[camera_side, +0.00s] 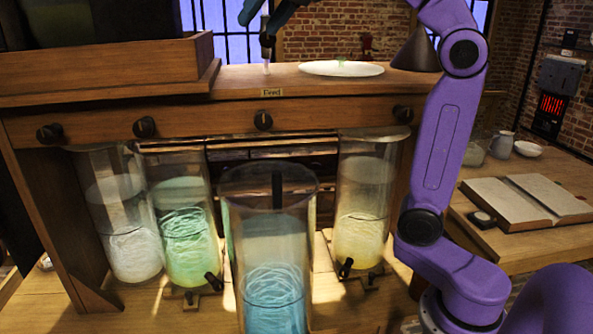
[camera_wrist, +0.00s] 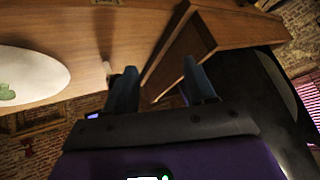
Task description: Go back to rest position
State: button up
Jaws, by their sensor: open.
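My gripper (camera_side: 270,12) is at the top edge of the side view, above the wooden shelf, and is partly cut off. In the wrist view its two blue fingers (camera_wrist: 160,68) stand wide apart with nothing held between them. A small dark upright piece with a pale lower end (camera_side: 267,42) shows just below it in the side view; I cannot tell whether the two touch. Under the shelf stand glass jars with pale white (camera_side: 130,235), green (camera_side: 188,240), blue (camera_side: 273,285) and yellowish (camera_side: 360,235) contents.
A white plate (camera_side: 322,69) with something green on it lies on the shelf, right of my gripper. A dark cone (camera_side: 415,52) stands farther right. A wooden box (camera_side: 110,65) rises at the left. An open book (camera_side: 530,205) lies on the right table.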

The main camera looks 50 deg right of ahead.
jog(key=s+a+f+n+g+y, duration=0.15)
jog(key=s+a+n+y, duration=0.3)
jog(key=a, duration=0.45)
jog(key=s+a+f+n+g+y, duration=0.1)
jog(key=s+a+f+n+y, duration=0.15)
jog(key=s+a, duration=0.45)
jog(key=s+f+n+g+h, duration=0.1)
jog(key=s+f+n+g, duration=0.1)
jog(key=f, duration=0.6)
jog(key=s+f+n+g+h, duration=0.1)
jog(key=s+f+n+h, duration=0.15)
jog(key=f, duration=0.55)
jog(key=s+d+f+n+g+h, duration=0.1)
jog(key=s+d+f+n+h, duration=0.1)
jog(key=s+d+f, duration=0.3)
jog(key=s+d+f+n+g+h, duration=0.2)
jog(key=s+d+f, duration=0.4)
jog(key=f, duration=0.7)
jog(key=shift+s+d+n, duration=0.15)
jog(key=shift+d+n, duration=0.2)
jog(key=shift+d, duration=0.4)
